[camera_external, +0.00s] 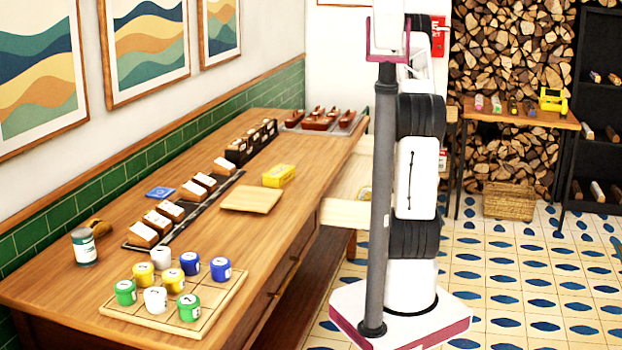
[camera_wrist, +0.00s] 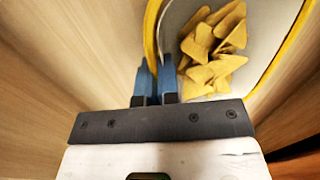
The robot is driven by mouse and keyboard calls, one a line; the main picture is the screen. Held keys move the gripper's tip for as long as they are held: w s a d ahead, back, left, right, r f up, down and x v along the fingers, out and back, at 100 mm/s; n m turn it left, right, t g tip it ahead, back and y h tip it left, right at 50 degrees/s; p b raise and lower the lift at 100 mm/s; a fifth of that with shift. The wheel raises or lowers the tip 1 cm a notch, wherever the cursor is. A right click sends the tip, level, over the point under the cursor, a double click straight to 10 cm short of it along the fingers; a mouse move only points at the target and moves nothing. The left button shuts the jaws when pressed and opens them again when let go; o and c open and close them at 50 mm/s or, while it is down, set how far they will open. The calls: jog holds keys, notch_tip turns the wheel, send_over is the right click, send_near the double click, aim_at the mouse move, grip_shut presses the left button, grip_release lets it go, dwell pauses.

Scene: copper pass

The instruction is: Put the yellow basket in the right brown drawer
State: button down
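The yellow basket (camera_wrist: 152,40) has a bright yellow rim, a pale lining and several yellow chip-like wedges inside. In the wrist view my gripper (camera_wrist: 155,75) has its two blue fingers close together, one on each side of the rim, so it looks shut on it. Pale wooden walls surround the basket, like the inside of a drawer. In the external view a pale drawer (camera_external: 345,213) stands pulled out from the brown counter, with a small yellow edge (camera_external: 365,192) showing in it. My arm hides my gripper and most of the basket there.
On the counter (camera_external: 150,268) stand several colored pots on a wooden board (camera_external: 205,325), a tin (camera_external: 84,247), a row of boxed items, a yellow box (camera_external: 278,176) and a flat board (camera_external: 250,199). A closed drawer (camera_external: 293,268) is nearer. Tiled floor lies open at right.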

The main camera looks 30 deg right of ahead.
jog(key=shift+f, duration=0.1)
jog(key=c, duration=1.4)
grip_release()
jog(key=shift+o, duration=0.2)
notch_tip(320, 180, up, 12)
jog(key=s+d, duration=0.1)
jog(key=shift+s+d, duration=0.25)
